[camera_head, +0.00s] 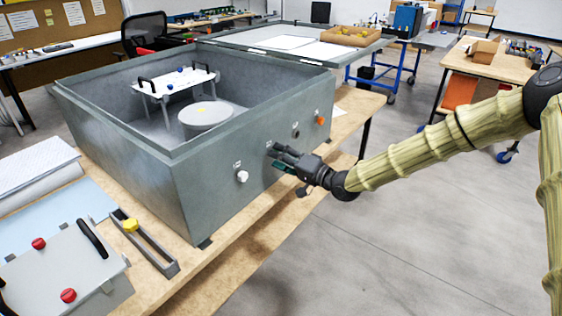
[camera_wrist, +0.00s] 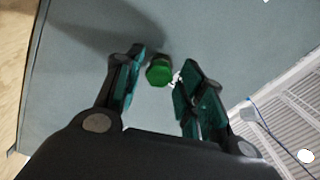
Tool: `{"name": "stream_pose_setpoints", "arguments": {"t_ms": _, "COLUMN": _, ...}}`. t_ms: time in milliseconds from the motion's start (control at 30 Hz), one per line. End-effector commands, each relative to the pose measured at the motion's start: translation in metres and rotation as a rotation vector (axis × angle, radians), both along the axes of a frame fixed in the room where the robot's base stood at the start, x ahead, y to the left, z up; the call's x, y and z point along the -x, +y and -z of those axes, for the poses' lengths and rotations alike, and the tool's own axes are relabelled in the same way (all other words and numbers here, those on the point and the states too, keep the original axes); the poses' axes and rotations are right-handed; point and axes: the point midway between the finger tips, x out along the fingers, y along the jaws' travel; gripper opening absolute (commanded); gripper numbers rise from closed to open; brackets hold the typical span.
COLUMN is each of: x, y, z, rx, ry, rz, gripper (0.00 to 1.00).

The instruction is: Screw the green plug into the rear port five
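The green plug (camera_wrist: 159,71) shows in the wrist view against the grey panel, between and just beyond my fingertips. My gripper (camera_wrist: 161,64) is open, with a gap between each finger and the plug. In the head view my gripper (camera_head: 277,157) is at the side wall of the grey analyser case (camera_head: 215,185), between a white plug (camera_head: 242,176) and a dark port (camera_head: 295,133). It hides the green plug there. How far the plug sits in its port cannot be told. An orange plug (camera_head: 320,120) is farther right on the same wall.
The open case holds a white handled plate (camera_head: 175,82) and a round grey part (camera_head: 205,115). A slotted holder with a yellow plug (camera_head: 130,225) and a grey lid with red knobs (camera_head: 60,270) lie at front left. The floor beside the bench is clear.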

Motion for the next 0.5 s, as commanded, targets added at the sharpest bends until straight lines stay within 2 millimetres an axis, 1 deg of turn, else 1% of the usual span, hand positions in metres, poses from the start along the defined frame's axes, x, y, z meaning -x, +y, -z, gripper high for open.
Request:
{"name": "stream_pose_setpoints", "arguments": {"t_ms": 33, "x": -0.0001, "y": 0.0003, "z": 0.0026, "rx": 0.031, "ry": -0.042, "rz": -0.001, "gripper": 0.39}}
{"name": "stream_pose_setpoints", "arguments": {"t_ms": 500, "x": 0.0001, "y": 0.0001, "z": 0.0042, "rx": 0.329, "ry": -0.452, "rz": 0.000, "gripper": 0.39}}
